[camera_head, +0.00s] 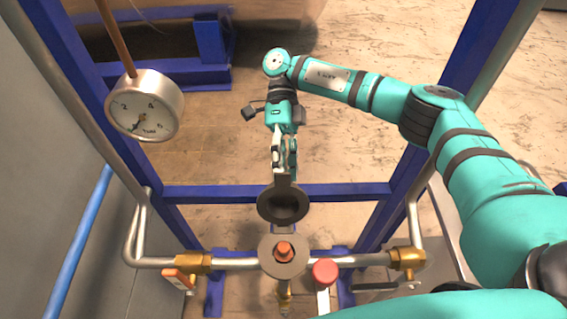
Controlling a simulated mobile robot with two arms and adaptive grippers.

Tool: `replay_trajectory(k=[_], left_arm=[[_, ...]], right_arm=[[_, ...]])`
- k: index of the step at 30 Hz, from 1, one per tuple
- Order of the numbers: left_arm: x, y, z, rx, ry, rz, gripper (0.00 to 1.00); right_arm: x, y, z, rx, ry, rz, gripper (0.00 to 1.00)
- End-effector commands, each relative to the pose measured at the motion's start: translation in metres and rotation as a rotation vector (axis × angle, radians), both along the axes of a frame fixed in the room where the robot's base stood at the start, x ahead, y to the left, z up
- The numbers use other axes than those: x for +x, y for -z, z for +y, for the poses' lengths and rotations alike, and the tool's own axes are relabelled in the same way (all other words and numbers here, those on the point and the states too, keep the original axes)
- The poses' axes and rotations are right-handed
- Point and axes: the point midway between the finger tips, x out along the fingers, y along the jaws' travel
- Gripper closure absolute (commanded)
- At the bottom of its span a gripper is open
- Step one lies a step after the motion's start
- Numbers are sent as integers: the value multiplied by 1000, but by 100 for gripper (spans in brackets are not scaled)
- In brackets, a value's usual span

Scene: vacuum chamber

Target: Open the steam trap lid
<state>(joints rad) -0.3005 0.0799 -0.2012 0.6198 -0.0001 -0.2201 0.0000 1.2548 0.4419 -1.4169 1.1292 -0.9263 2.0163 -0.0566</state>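The steam trap (267,262) is a grey round body on the horizontal pipe, with an orange-red piece standing in its middle. Its dark round lid (297,205) is swung up and away on the far side, with its hollow inside facing the camera, so the trap stands open. My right gripper (284,172), on the teal arm from the right, points down at the lid's handle tab. Its fingers are close together and appear shut on the tab, though the exact contact is small in view. My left gripper is not in view.
A pressure gauge (145,106) hangs at the left. Brass valves with an orange-red handle (179,279) and a grey lever (375,287) flank the trap. A red round knob (325,271) stands close at its right. A blue frame bar (350,192) crosses behind.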

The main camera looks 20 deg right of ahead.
Motion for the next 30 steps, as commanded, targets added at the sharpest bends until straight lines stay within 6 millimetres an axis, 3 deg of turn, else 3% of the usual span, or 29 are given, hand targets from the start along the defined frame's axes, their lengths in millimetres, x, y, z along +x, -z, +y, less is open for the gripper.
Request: replay_trajectory(k=[1, 8, 9, 14, 30], left_arm=[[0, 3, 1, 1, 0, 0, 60], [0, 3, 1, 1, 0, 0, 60], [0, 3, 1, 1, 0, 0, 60], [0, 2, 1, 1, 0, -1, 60], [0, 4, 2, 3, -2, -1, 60]], right_arm=[[-6, 16, 2, -19, -6, 9, 100], [-6, 16, 2, -20, -7, 9, 100], [-6, 17, 2, -20, -7, 9, 68], [-6, 17, 1, -21, -4, 9, 47], [-4, 9, 0, -22, -6, -22, 47]])
